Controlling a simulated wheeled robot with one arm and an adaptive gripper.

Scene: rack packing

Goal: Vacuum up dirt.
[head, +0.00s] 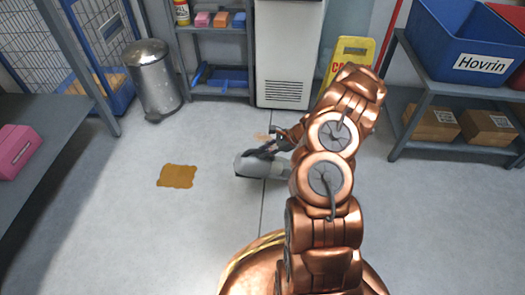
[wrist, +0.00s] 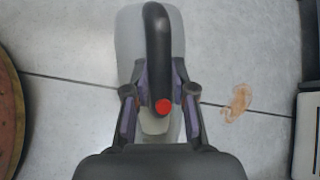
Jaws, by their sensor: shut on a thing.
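My gripper (wrist: 158,112) is shut on the dark handle of a grey handheld vacuum (wrist: 130,45), which has a red button at the handle's end. In the head view the vacuum (head: 248,166) is held over the floor in front of my arm; its height above the floor is hard to tell. A light brown dirt patch (wrist: 237,103) lies on the floor to the right of the vacuum in the wrist view. In the head view this patch (head: 262,137) shows just behind the gripper, partly hidden. A larger orange-brown patch (head: 176,176) lies on the floor to the left.
A metal trash bin (head: 154,80) stands at the back left. A shelf (head: 220,92) and a white cabinet (head: 286,60) line the back wall, with a yellow caution sign (head: 350,55) beside them. A rack with a blue bin (head: 460,40) stands right.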

